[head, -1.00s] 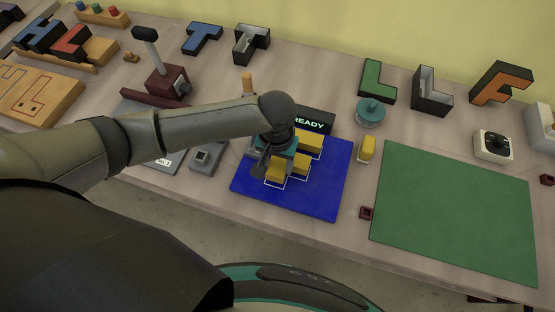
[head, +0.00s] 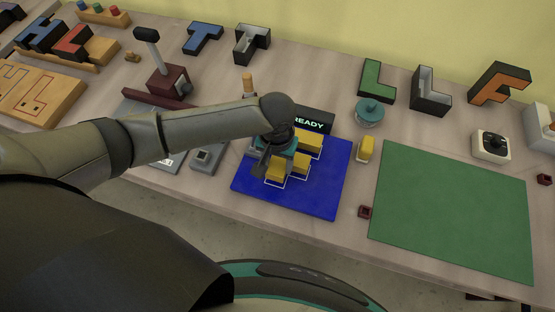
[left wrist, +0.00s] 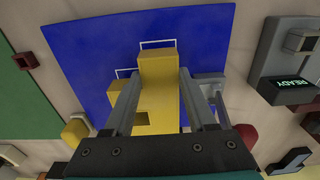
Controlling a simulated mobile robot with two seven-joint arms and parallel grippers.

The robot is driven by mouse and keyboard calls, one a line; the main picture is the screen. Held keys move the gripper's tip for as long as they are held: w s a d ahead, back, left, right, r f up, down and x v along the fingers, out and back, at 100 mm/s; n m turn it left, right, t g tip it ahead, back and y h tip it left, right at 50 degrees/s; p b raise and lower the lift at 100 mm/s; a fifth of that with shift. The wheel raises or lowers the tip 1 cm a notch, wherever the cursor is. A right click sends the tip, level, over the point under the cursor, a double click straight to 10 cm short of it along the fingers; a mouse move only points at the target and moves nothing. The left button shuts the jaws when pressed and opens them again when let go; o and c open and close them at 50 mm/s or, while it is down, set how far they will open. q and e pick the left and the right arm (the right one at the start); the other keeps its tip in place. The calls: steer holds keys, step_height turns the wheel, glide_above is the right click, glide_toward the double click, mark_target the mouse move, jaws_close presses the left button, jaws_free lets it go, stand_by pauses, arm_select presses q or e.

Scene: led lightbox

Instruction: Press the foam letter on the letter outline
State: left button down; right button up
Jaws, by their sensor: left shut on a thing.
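The yellow foam letter (left wrist: 158,95) is between the two fingers of my left gripper (left wrist: 160,105), which is shut on it. In the head view the yellow letter (head: 300,162) shows in parts around my left gripper (head: 279,160), over the blue mat (head: 320,198). White outline lines (left wrist: 146,43) show past the letter's edges in the left wrist view. They also show at its front edge in the head view (head: 275,186). Part of the letter is hidden by the gripper. I cannot tell whether it touches the mat. My right gripper is not in view.
A black READY display (head: 313,122) stands just behind the mat. A small yellow block (head: 366,149) is to its right, before a green mat (head: 455,205). A grey box (head: 207,157) is on the left. Several letter shells stand along the back.

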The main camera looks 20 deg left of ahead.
arm_select(q)
steer(key=shift+f+b, duration=0.35)
steer(key=shift+f, duration=0.95)
steer(key=shift+c, duration=0.6)
jaws_free()
steer(key=shift+r, duration=0.1)
step_height(320, 180, up, 6)
steer(key=p, duration=0.7)
steer(key=shift+s, duration=0.1)
steer(key=shift+r+p, duration=1)
steer(key=shift+s+f, duration=0.1)
